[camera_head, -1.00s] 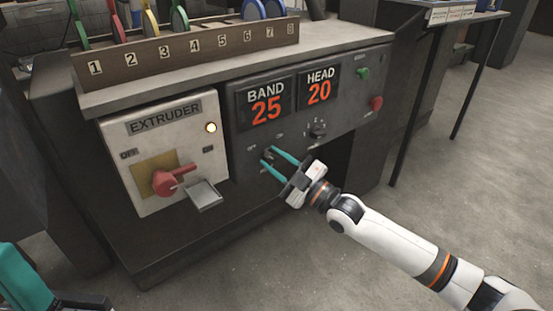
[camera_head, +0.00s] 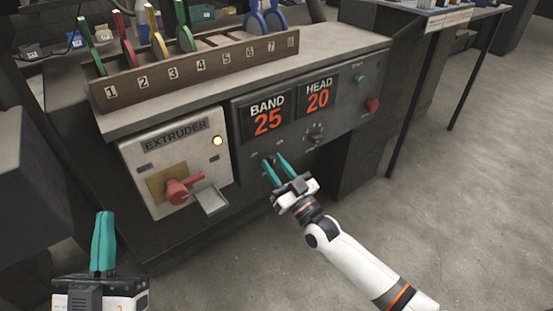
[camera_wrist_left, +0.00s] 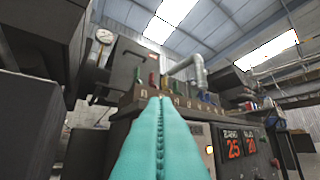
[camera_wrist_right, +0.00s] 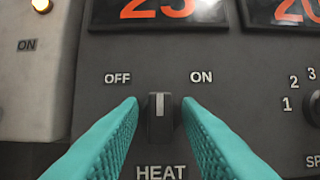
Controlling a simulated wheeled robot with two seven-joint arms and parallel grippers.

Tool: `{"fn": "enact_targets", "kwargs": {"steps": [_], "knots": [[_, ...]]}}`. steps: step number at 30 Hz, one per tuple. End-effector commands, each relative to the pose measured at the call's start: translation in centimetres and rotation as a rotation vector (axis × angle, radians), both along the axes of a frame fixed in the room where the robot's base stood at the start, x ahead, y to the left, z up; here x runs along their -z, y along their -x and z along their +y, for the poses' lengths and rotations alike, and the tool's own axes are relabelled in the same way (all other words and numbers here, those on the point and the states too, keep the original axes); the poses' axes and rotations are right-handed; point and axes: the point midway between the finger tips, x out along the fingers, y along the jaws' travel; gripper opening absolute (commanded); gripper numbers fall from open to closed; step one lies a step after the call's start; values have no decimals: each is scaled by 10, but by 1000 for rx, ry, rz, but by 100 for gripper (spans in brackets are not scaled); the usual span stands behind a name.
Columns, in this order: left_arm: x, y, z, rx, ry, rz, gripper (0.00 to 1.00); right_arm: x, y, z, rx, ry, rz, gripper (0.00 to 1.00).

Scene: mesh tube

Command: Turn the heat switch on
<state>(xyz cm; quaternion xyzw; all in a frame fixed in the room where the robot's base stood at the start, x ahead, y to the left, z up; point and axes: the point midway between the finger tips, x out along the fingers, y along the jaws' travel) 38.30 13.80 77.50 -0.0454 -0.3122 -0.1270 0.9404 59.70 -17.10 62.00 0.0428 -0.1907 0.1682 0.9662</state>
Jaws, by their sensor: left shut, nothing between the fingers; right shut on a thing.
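The heat switch (camera_wrist_right: 160,117) is a small dark knob with a pale pointer line, between the OFF and ON labels and above the word HEAT. Its pointer stands upright, between the two labels. My right gripper (camera_head: 273,161) is at the dark panel (camera_head: 290,150) below the BAND display. In the right wrist view its teal fingers (camera_wrist_right: 160,120) are on either side of the knob, shut on it. In the head view the fingers largely hide the knob. My left gripper (camera_head: 106,216) is shut and empty, fingers up, at the lower left. It also shows in the left wrist view (camera_wrist_left: 161,100).
The extruder box (camera_head: 205,165) with a red rotary handle (camera_head: 180,190) stands left of the panel. The speed dial (camera_head: 314,133) is up and right of my right gripper. A numbered rack (camera_head: 200,68) sits on top. Floor at the right is clear.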

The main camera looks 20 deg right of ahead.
Motion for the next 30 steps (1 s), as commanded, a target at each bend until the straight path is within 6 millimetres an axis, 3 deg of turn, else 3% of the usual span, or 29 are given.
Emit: {"fn": "enact_targets", "kwargs": {"steps": [6,11,15,21,30], "knots": [[59,-27,4,-27,-126,455,0,-3,1,2,1,-183,72,8],[112,-21,13,-45,-211,790,0,-3,1,3,0,-317,119,8],[154,0,25,-61,-279,1073,0,-3,1,3,1,-429,159,8],[194,45,44,-79,-355,1419,0,-3,1,3,2,-564,208,8],[218,103,63,-94,-421,1754,0,-1,2,3,1,-693,256,8]]}}
